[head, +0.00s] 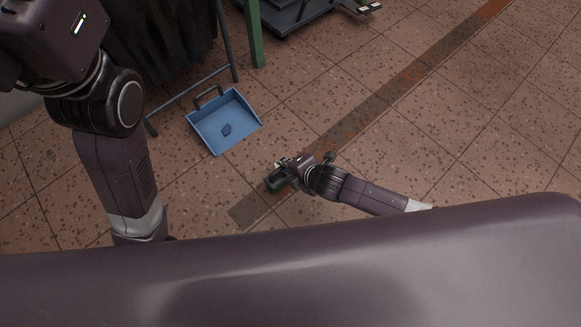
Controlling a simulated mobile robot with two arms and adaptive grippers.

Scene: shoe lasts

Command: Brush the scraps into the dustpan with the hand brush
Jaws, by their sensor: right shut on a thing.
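The blue dustpan (211,133) lies on the tiled floor left of centre, its handle toward the upper left. One small dark blue scrap (227,130) lies inside it. My right gripper (283,172) is low over the floor, to the lower right of the dustpan and apart from it. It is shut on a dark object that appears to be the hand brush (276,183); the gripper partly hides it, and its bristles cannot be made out. I see no clear loose scraps on the floor. My left arm shows at the left, but its gripper is out of view.
A metal rack frame (190,90) with dark hanging cloth (160,40) stands behind the dustpan. A green post (255,35) and a dark wheeled base (288,15) are at the top. The floor to the right is open, crossed by a worn brown strip (400,82).

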